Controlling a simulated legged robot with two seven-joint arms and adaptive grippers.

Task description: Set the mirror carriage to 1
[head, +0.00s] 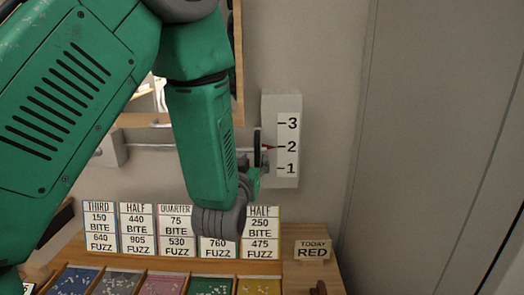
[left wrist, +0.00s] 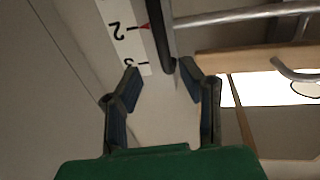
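The white scale plate (head: 288,150) on the wall carries the marks 3, 2 and 1 from top to bottom. The red pointer (head: 268,147) is at 2. It also shows at 2 in the left wrist view (left wrist: 145,27), where the scale appears upside down. A dark upright bar (head: 257,140) stands beside the pointer; it also shows in the left wrist view (left wrist: 160,35). My left gripper (head: 256,168) is close to the bar, partly hidden by its own wrist. In the left wrist view its fingers (left wrist: 160,72) are apart, with the bar's end between the tips. I see no clear contact.
A metal rod (head: 150,148) runs along the wall from a pale bracket (head: 110,148). A wooden frame (head: 238,60) is above. A grey panel (head: 430,130) is at right.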

